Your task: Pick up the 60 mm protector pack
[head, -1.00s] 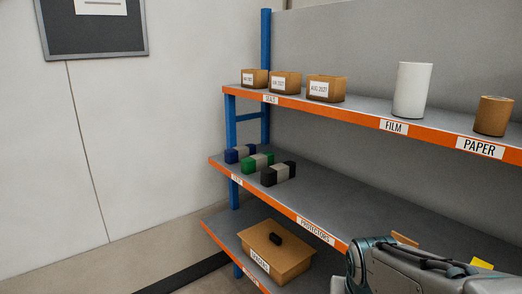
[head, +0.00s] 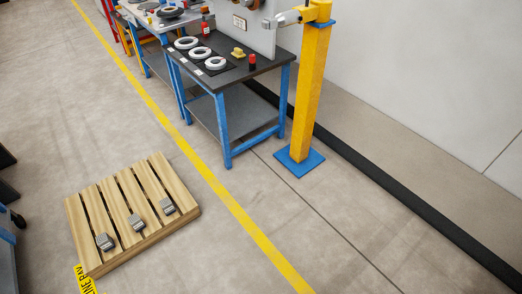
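No protector pack can be made out in the head view, and no 60 mm marking is readable. The shelf with the PROTECTORS label is out of view. My gripper is out of view too, so its state and what it holds are hidden.
A wooden pallet (head: 152,176) with three small grey items lies on the floor. A blue-legged bench (head: 262,68) holds white rings, a yellow item and a red-and-black item. A yellow post (head: 306,95) stands beside it on a blue base.

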